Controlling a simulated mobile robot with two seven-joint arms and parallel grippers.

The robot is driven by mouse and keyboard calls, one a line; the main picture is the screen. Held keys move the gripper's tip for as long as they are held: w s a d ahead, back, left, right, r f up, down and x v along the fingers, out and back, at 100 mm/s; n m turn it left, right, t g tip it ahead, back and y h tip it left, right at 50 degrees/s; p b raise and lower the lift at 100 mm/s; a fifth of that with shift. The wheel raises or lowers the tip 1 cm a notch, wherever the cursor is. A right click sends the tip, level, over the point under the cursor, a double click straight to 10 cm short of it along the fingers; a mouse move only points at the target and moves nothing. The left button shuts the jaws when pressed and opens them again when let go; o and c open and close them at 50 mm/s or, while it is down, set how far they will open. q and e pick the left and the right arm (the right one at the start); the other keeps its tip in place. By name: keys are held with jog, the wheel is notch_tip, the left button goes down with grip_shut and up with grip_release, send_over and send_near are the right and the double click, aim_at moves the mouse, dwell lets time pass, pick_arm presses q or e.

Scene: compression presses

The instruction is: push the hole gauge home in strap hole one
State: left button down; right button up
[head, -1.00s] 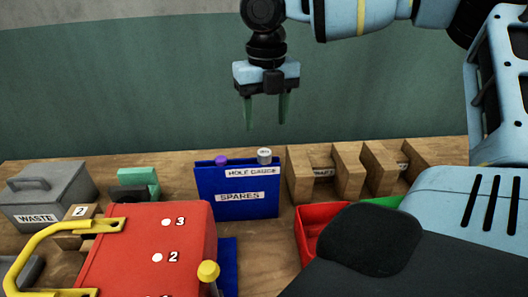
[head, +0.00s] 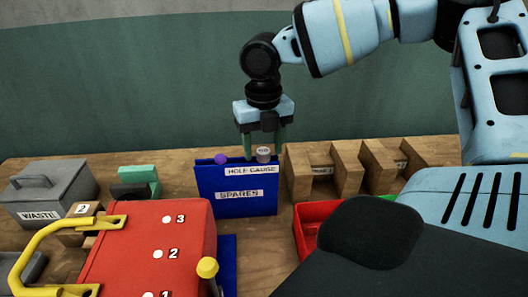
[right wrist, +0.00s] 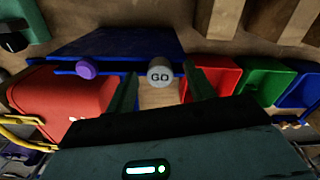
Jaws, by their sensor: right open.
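The hole gauge, a grey round knob marked GO, stands in the blue HOLE GAUGE / SPARES holder (head: 236,207); its knob (head: 263,152) shows at the holder's right end and in the right wrist view (right wrist: 160,74). My right gripper (head: 264,147) points down over the holder, open, with one finger on either side of the knob. I cannot tell whether the fingers touch it. The red body (head: 140,250) at front left has white round spots numbered 1, 2 and 3; spot 1 (head: 148,294) is at the bottom edge. My left gripper is out of view.
A purple knob (head: 221,158) stands beside the gauge in the holder. A yellow handle (head: 40,240) and yellow knob (head: 207,268) flank the red body. Wooden blocks (head: 300,172) and a red bin (head: 312,215) are to the right. A grey WASTE box (head: 45,192) is at left.

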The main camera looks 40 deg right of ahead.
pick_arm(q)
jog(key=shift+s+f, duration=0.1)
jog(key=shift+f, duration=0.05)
pick_arm(e)
jog(key=c, duration=1.1)
jog(key=shift+r, duration=0.1)
